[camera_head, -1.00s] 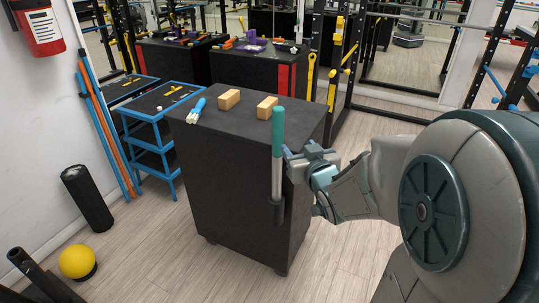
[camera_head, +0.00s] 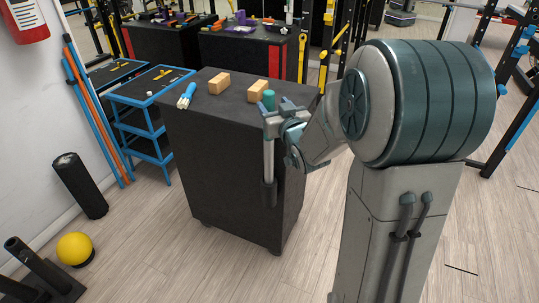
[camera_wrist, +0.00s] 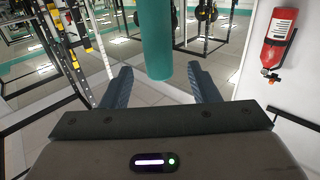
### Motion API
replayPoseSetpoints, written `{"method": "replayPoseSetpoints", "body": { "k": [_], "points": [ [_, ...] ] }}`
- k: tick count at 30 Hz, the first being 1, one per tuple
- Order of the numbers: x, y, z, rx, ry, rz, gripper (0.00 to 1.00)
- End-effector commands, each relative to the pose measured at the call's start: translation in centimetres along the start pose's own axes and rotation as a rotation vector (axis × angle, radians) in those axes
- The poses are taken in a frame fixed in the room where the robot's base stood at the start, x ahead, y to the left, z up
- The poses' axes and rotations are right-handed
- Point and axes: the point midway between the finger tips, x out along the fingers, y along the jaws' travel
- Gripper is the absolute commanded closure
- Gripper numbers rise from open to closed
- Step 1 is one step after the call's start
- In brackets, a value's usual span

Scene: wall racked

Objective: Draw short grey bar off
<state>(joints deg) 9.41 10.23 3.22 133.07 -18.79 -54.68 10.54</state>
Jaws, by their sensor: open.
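The short grey bar (camera_head: 268,160) stands upright in a dark holder (camera_head: 268,193) on the side of the black cabinet. Its shaft is grey and its upper grip is teal; the grip top (camera_head: 269,97) rises above my gripper. My gripper (camera_head: 278,112) is open at the grip and hides part of it in the head view. In the wrist view, the teal grip (camera_wrist: 157,42) shows between the two spread fingers of my gripper (camera_wrist: 161,76), with a gap on either side.
On the black cabinet (camera_head: 220,112) lie two wooden blocks (camera_head: 219,84) (camera_head: 257,90) and a blue-handled brush (camera_head: 187,97). A blue shelf cart (camera_head: 150,115) stands at the left. A yellow ball (camera_head: 75,249) and black roller (camera_head: 80,185) are on the floor.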

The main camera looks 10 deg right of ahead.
Motion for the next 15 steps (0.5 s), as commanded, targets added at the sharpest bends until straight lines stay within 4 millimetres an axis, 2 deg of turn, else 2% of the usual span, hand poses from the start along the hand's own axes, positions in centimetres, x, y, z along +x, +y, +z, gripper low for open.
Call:
{"method": "replayPoseSetpoints", "body": {
  "k": [9, 15],
  "points": [
    [4.2, 0.1, -0.3, 0.001, -0.001, 0.000, 0.45],
    [4.7, 0.1, -0.2, 0.000, -0.001, 0.001, 0.45]
  ]
}}
